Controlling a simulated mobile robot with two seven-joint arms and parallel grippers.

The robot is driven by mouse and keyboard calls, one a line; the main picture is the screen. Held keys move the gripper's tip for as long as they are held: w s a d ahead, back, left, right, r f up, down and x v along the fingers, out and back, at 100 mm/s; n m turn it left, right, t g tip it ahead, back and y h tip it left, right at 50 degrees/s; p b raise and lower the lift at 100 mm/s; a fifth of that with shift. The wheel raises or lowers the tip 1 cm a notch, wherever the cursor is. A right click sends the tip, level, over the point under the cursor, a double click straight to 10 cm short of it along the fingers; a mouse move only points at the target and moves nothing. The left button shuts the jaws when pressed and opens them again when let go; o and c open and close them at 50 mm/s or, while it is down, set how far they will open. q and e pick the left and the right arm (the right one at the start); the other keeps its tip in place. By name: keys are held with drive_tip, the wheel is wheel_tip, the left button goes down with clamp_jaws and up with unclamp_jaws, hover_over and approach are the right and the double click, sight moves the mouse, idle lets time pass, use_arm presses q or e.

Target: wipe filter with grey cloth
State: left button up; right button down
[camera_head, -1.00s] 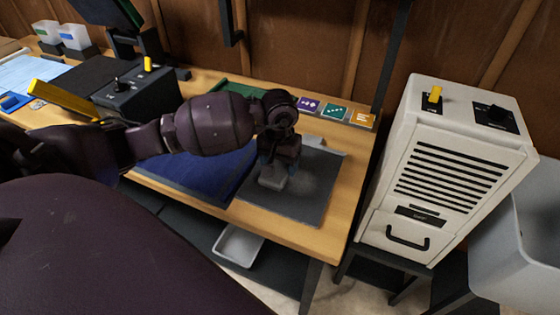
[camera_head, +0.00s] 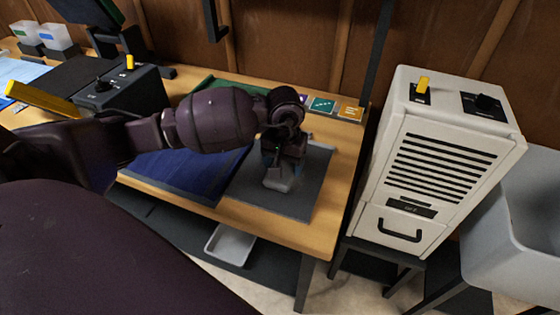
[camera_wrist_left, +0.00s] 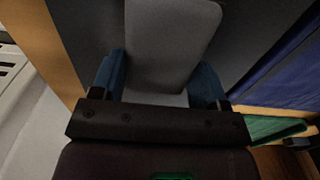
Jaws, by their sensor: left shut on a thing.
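My left gripper (camera_head: 282,158) is shut on the grey cloth (camera_head: 278,184), a light grey piece pointing down from the fingers. In the left wrist view the cloth (camera_wrist_left: 170,40) sits between the two blue fingers of the left gripper (camera_wrist_left: 160,85). The cloth is over a flat dark grey panel (camera_head: 312,185), which I take to be the filter, at the right end of the wooden table. Whether the cloth touches the panel I cannot tell. The gripper hides part of the panel. My right gripper is not in view.
A blue mat (camera_head: 185,175) lies left of the panel. Several coloured cards, including an orange one (camera_head: 350,112), line the table's back edge. A white vented cabinet (camera_head: 440,165) stands right of the table, beside a grey bin (camera_head: 510,240). A black control box (camera_head: 115,92) is at left.

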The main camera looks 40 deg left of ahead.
sight(307, 179)
use_arm(q)
drive_tip(key=shift+w+d+f, duration=0.1)
drive_tip(key=shift+w+d, duration=0.05)
drive_tip(key=shift+d, duration=0.35)
drive_tip(key=shift+w+d+f, duration=0.1)
drive_tip(key=shift+w+d, duration=0.05)
drive_tip(key=shift+d, duration=0.35)
drive_tip(key=shift+w+d+b, duration=0.15)
drive_tip(key=shift+d+b, duration=0.25)
drive_tip(key=shift+d, duration=0.4)
drive_tip(key=shift+w+d+r, duration=0.1)
drive_tip(key=shift+w+d, duration=0.05)
drive_tip(key=shift+d, duration=0.5)
drive_tip(key=shift+w+d, duration=0.15)
drive_tip(key=shift+d, duration=0.5)
drive_tip(key=shift+b, duration=0.3)
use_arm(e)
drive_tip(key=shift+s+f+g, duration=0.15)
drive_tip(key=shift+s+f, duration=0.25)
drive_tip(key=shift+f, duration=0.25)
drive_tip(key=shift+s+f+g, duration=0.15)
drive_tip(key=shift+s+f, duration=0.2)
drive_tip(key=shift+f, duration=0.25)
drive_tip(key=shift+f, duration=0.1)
use_arm(q)
drive_tip(key=shift+a, duration=0.15)
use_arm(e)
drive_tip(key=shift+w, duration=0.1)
